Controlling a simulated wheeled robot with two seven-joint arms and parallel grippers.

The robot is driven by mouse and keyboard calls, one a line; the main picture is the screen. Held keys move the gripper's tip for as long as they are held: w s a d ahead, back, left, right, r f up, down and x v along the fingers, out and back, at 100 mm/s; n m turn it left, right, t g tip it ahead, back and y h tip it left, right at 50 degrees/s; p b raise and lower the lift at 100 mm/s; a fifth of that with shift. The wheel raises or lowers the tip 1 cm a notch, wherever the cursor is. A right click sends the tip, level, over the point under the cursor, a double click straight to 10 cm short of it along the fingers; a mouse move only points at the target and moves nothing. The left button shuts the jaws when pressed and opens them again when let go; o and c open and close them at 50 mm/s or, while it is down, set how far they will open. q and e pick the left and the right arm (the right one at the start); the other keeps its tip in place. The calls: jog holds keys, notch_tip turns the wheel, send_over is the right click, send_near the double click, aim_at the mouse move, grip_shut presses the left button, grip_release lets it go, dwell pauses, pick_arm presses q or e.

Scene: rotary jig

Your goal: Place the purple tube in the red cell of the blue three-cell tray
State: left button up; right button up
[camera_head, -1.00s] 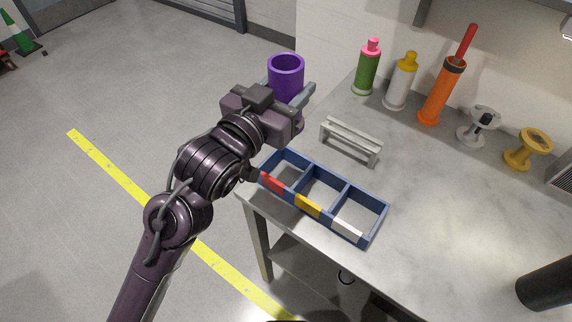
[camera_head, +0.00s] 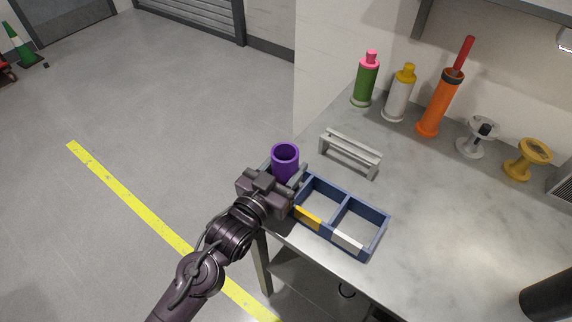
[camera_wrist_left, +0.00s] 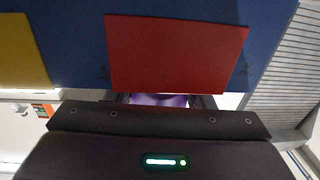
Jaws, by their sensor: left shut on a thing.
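The purple tube (camera_head: 286,163) stands upright with its open end up at the left end of the blue three-cell tray (camera_head: 369,246). My left gripper (camera_head: 285,177) is shut on the tube. The gripper and tube cover the tray's red-marked cell in the head view. The yellow label (camera_head: 308,218) and white label (camera_head: 347,240) mark the other two cells, which are empty. In the left wrist view the red label (camera_wrist_left: 175,52) on the tray wall is close ahead, with a sliver of purple tube (camera_wrist_left: 158,100) below it. Whether the tube touches the cell floor is hidden.
A grey rack (camera_head: 349,153) stands behind the tray. Green (camera_head: 366,80), white (camera_head: 399,95) and orange (camera_head: 440,103) bottle-like items stand along the wall, beside a grey spool (camera_head: 477,136) and a yellow spool (camera_head: 527,159). The table's middle right is clear.

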jog(key=shift+d, duration=0.25)
pick_arm(q)
jog(key=shift+f, duration=0.1)
jog(key=o, duration=1.1)
jog(key=shift+s+a, duration=0.1)
jog(key=shift+s, duration=0.2)
jog(key=b+v, duration=0.1)
jog(key=v, duration=1)
jog(key=shift+s+a+b, duration=0.1)
jog(key=shift+s+b, duration=0.05)
jog(key=shift+b, duration=0.15)
pick_arm(e)
jog(key=shift+a+f, duration=0.2)
jog(key=shift+f, duration=0.6)
